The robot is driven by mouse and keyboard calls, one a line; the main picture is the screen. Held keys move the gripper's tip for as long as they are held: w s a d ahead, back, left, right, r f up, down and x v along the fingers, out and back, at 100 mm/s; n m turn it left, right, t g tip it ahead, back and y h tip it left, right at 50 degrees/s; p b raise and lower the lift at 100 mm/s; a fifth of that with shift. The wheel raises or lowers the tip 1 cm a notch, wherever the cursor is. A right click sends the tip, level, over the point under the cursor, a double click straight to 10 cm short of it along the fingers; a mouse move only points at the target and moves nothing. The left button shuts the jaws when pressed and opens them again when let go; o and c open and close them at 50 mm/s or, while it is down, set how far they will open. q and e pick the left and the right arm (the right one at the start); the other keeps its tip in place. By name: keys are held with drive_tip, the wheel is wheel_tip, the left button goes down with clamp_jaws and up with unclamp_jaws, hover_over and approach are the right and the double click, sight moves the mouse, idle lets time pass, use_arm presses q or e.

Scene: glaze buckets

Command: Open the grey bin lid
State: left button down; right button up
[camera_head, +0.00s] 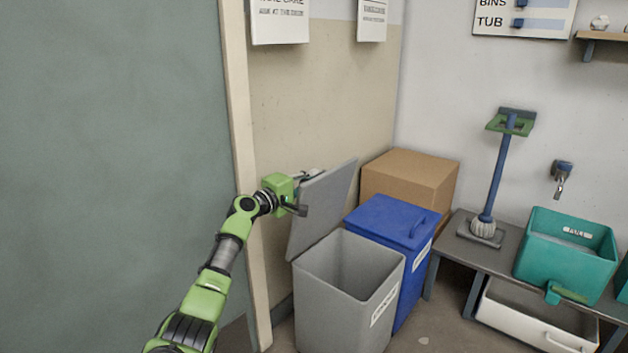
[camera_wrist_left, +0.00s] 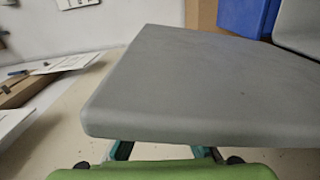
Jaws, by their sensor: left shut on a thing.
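The grey bin (camera_head: 345,300) stands on the floor by the wall, with its inside showing. Its grey lid (camera_head: 325,207) is raised and tilted up at the bin's back left side, well past upright from the opening. My left gripper (camera_head: 302,193) is at the upper left part of the lid and is shut on it. In the left wrist view the lid (camera_wrist_left: 200,90) fills the middle, and the gripper (camera_wrist_left: 165,150) shows at the bottom edge, its fingertips partly hidden by the lid. My right gripper is not in view.
A blue bin (camera_head: 395,225) with a shut lid stands right behind the grey bin. A cardboard box (camera_head: 412,178) is behind it. A low bench (camera_head: 455,238) at the right holds a mop-like tool (camera_head: 495,180) and a green tub (camera_head: 565,250). A door frame (camera_head: 245,170) is close to my left arm.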

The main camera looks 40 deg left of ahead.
use_arm(q)
drive_tip(key=c, duration=2.1)
unclamp_jaws()
drive_tip(key=shift+c, duration=0.2)
drive_tip(key=shift+s, duration=0.1)
drive_tip(key=s, duration=1.1)
drive_tip(key=shift+s, duration=0.4)
drive_tip(key=shift+d+f, duration=0.1)
